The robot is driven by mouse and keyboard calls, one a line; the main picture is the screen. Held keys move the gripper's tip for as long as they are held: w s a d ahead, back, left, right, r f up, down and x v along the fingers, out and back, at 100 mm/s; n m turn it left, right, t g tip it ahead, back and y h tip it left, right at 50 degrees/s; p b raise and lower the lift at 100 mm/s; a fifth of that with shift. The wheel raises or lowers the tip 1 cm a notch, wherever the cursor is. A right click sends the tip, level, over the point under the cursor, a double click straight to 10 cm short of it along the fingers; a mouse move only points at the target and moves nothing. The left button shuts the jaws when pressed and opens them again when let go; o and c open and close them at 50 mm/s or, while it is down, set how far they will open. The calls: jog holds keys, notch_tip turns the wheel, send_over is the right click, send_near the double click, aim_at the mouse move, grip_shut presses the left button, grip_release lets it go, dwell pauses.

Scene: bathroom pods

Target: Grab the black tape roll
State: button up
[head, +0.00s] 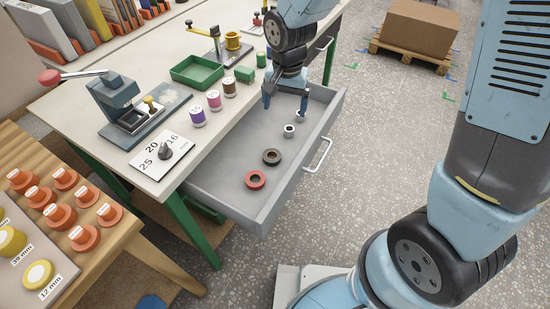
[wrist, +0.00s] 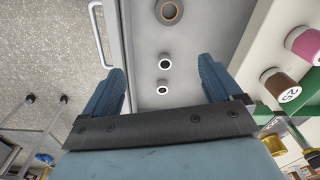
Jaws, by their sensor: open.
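The black tape roll (head: 272,157), a dark ring with a brown core, lies flat in the open grey drawer (head: 222,172). It also shows at the top of the wrist view, partly cut off by the edge (wrist: 169,11). My gripper (head: 286,107) points down over the far part of the drawer, open and empty. In the head view the black roll is nearer the camera than my gripper and apart from it. Two small pale rings (head: 289,130) (head: 300,116) lie near and below the fingers. In the wrist view they appear between the fingers (wrist: 162,66).
The drawer has raised walls and a handle (head: 319,156). Spools (head: 214,99), a green tray (head: 197,71) and a lever press (head: 122,100) stand on the bench alongside.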

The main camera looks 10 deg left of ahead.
send_over(272, 156)
notch_tip(272, 156, down, 5)
jog(key=shift+g, duration=0.3)
jog(key=f, duration=0.8)
jog(key=shift+a+f, duration=0.25)
jog(key=shift+f, duration=0.05)
jog(key=shift+d+f, duration=0.2)
jog(key=shift+f, duration=2.45)
jog(key=shift+c, duration=0.4)
jog(key=c, duration=1)
